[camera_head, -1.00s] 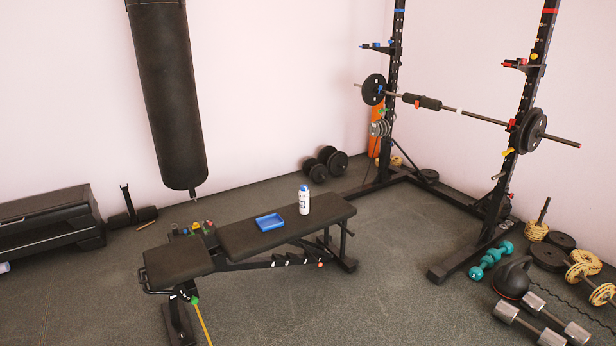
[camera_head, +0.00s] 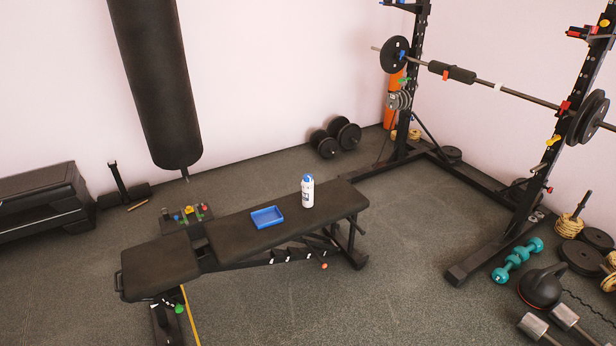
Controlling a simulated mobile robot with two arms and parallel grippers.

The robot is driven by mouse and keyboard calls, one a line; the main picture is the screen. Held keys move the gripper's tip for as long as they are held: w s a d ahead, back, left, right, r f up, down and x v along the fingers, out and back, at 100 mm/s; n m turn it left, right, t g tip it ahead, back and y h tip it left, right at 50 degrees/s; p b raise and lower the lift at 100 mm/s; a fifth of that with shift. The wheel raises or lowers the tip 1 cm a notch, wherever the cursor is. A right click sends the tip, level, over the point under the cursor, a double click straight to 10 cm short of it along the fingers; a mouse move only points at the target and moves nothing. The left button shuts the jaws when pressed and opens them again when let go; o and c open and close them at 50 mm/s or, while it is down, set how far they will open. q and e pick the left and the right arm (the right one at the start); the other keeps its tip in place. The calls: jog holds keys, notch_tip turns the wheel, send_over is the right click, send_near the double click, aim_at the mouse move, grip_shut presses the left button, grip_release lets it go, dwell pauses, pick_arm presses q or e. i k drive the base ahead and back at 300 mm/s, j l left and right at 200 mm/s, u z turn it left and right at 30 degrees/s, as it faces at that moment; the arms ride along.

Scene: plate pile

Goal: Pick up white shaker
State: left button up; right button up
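The white shaker (camera_head: 307,192) is a white bottle with a blue top and dark marks on its side. It stands upright on the black pad of the workout bench (camera_head: 240,236), toward the bench's far right end. A shallow blue tray (camera_head: 267,217) lies on the pad just left of the shaker, with a small gap between them. Neither of my grippers shows in the head view.
A punching bag (camera_head: 152,85) hangs behind the bench at left. A rack with a barbell (camera_head: 497,87) stands at right. Teal dumbbells (camera_head: 517,260), a kettlebell (camera_head: 541,287) and plates lie at lower right. The floor (camera_head: 340,310) in front of the bench is clear.

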aim_at(307, 187)
jog(key=i+l+u, duration=0.3)
jog(key=i+l, duration=0.4)
jog(key=i+l+u, duration=0.35)
jog(key=i+l, duration=0.35)
jog(key=l, duration=0.15)
